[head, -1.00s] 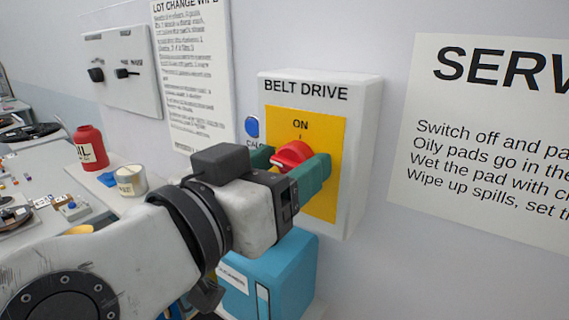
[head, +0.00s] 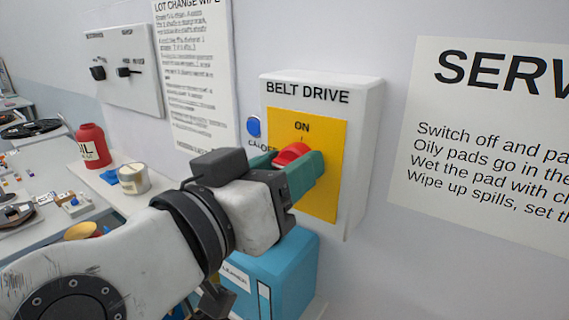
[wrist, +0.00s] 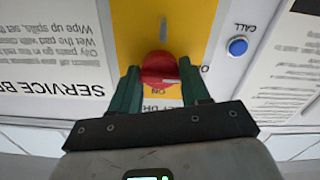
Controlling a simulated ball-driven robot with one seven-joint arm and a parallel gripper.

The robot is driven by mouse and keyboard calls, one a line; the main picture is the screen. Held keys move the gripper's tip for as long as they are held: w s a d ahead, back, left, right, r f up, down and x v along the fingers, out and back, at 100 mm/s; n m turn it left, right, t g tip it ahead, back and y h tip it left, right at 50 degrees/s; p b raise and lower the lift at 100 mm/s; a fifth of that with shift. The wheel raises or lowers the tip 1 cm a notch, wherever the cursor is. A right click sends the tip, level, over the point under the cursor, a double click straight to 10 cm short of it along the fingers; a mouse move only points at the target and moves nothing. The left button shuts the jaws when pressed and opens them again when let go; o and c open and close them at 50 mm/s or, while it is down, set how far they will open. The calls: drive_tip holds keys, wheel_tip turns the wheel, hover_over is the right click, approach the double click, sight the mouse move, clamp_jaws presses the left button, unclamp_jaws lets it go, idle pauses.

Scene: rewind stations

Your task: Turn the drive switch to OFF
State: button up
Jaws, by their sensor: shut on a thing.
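The drive switch is a red knob (head: 291,153) on the yellow plate (head: 330,130) of the white BELT DRIVE box (head: 362,150). ON is printed above the knob; OFF shows partly at the plate's left edge. My gripper (head: 286,166) has its green fingers on either side of the knob, shut on it. The wrist view is upside down; the red knob (wrist: 159,70) sits between the fingertips there. The fingers hide part of the knob, and I cannot tell its exact pointing direction.
A blue CALL button (head: 253,127) is just left of the box. A blue bin (head: 285,275) stands below. A red bottle (head: 93,146) and a tin (head: 133,178) are on the shelf at left. A service sign (head: 480,150) hangs at right.

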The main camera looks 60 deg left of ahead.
drive_tip(key=o, duration=1)
drive_tip(key=b+v, duration=0.3)
drive_tip(key=v, duration=0.7)
drive_tip(key=shift+s+d, duration=0.15)
drive_tip(key=shift+s, duration=0.25)
